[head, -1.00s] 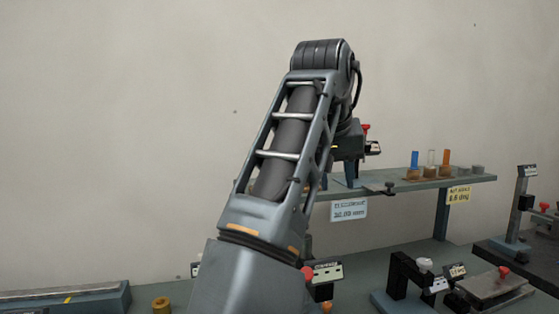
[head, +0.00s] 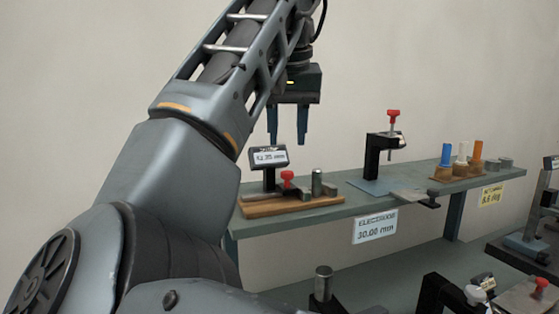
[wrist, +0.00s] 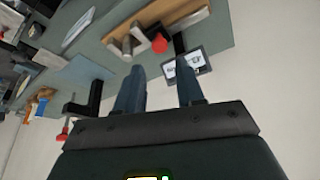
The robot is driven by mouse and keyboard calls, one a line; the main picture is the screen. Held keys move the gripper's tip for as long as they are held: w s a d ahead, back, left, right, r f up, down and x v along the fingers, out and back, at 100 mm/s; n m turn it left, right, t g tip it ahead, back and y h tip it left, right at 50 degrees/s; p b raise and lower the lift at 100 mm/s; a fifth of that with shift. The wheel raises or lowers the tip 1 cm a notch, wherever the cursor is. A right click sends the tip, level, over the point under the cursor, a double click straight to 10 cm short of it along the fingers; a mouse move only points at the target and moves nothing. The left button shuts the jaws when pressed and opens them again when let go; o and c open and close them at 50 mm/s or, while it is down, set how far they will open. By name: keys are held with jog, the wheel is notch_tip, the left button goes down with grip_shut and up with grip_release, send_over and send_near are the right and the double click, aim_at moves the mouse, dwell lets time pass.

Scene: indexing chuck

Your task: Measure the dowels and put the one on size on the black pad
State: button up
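My gripper (head: 288,140) hangs fingers down above the back shelf, open and empty; its fingers also show in the wrist view (wrist: 160,70). Below it is a measuring gauge with a wooden base (head: 290,206), a red knob (head: 287,175) and a small display (head: 268,157), whose digits are hard to read. A grey metal dowel-like cylinder (head: 317,182) stands upright at the gauge's right end, apart from my fingers. Another grey-topped cylinder (head: 323,272) stands lower, on the front bench. I cannot make out the black pad for certain.
A black stand with a red knob (head: 385,150) is on a blue plate on the shelf (head: 345,212). Brown-based items with coloured tops (head: 461,160) stand further right. A sign (head: 375,227) reads 30.00 mm. More black fixtures (head: 445,295) crowd the front bench.

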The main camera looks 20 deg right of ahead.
aim_at(288, 172)
jog(key=b+x, duration=0.4)
jog(key=x, duration=0.3)
jog(key=shift+w+f, duration=0.1)
jog(key=shift+f, duration=0.2)
jog(key=shift+c, duration=0.2)
jog(key=c, duration=0.5)
jog(key=shift+d+r+p, duration=0.15)
jog(key=shift+d+p, duration=0.4)
jog(key=shift+d, duration=0.55)
jog(key=shift+a, duration=0.1)
